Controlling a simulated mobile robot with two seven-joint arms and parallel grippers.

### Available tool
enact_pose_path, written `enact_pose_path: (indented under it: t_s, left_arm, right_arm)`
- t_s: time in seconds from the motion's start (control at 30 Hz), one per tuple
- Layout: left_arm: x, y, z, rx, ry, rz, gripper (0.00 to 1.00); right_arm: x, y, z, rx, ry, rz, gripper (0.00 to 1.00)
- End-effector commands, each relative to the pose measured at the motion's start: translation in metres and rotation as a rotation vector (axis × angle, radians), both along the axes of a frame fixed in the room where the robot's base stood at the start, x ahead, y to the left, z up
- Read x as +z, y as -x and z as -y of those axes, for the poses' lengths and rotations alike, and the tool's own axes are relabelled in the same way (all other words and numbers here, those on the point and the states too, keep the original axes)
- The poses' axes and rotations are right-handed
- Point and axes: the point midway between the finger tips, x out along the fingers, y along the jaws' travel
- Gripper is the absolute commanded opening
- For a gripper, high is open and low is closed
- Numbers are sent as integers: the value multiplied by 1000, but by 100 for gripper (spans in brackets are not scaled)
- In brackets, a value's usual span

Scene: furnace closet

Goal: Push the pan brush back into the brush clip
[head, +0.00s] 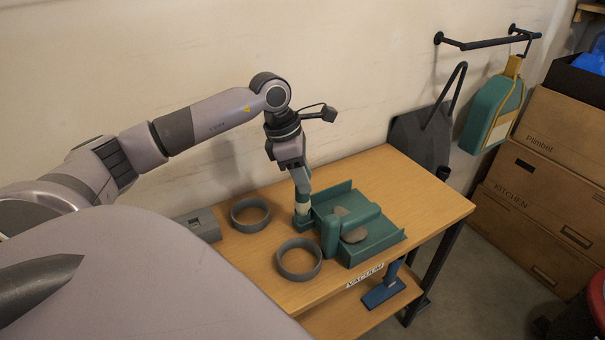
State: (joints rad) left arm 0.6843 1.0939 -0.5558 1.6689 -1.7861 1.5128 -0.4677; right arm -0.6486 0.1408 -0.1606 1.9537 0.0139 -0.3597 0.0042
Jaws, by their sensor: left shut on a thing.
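The teal dustpan (384,242) lies on the wooden table with its raised rim toward the wall. My left gripper (302,207) points down at the pan's left edge. It is shut on a teal part there, which looks like the brush's handle end; the fingers hide where it joins. I cannot make out the brush clip apart from the other teal parts. My right gripper is not in view.
Two grey rings (299,259) (250,214) and a grey block (197,224) sit left of the pan. The table's right end (433,203) is clear. A blue tool (384,291) stands below.

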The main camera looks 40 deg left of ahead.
Motion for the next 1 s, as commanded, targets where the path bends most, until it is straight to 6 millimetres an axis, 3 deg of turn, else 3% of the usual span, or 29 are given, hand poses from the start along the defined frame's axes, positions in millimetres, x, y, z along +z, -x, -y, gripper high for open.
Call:
enact_pose_path:
  t_s: [0.5, 0.53, 0.6, 0.63, 1.0]
  left_arm:
    - [-14, 0, 0, 0, 0, 0, 0]
    - [-13, 0, 0, 0, -1, 1, 37]
    - [-13, 0, 0, 0, 0, 0, 60]
    - [-13, 0, 0, 0, 0, 0, 64]
    - [-9, 1, -1, 0, -1, -1, 64]
  right_arm:
    - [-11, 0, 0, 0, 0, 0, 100]
    - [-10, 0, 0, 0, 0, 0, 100]
    - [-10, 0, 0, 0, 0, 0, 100]
    - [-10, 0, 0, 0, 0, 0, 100]
    - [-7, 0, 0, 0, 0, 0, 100]
